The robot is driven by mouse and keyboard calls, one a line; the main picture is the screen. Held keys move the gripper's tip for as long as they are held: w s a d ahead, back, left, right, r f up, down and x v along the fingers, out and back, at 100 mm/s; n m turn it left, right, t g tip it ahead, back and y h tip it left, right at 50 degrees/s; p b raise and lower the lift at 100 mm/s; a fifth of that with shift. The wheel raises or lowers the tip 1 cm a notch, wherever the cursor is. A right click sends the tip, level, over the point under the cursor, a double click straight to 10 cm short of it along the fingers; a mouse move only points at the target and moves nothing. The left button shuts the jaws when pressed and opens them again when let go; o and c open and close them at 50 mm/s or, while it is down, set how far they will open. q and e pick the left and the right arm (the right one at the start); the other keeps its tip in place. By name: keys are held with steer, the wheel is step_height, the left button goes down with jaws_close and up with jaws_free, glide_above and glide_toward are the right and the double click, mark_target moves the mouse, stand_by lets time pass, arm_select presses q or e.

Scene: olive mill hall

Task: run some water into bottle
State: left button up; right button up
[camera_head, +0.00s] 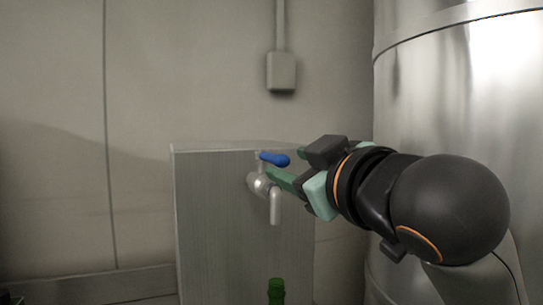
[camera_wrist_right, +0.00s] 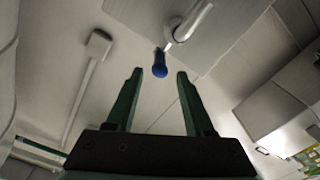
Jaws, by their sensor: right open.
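A metal tap (camera_head: 262,185) with a blue lever handle (camera_head: 273,159) sticks out from a grey panel, its spout pointing down. The top of a green bottle (camera_head: 276,289) shows at the bottom edge of the head view, below the spout; the rest of it is out of frame. My right gripper (camera_head: 284,167) is at the tap, coming in from the right, with its green fingers apart and empty. In the right wrist view the blue handle (camera_wrist_right: 160,63) lies between the fingertips, and the tap body (camera_wrist_right: 190,22) is beyond them. My left gripper is not in view.
The grey panel (camera_head: 210,225) carrying the tap stands against a plain wall. A large shiny steel tank (camera_head: 440,110) is close behind my right arm. A small grey wall box with a conduit (camera_head: 281,72) is above. The space left of the panel looks clear.

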mark_target(272, 159)
steer(key=p+x, duration=0.1)
steer(key=x, duration=0.7)
jaws_close()
stand_by(1.3)
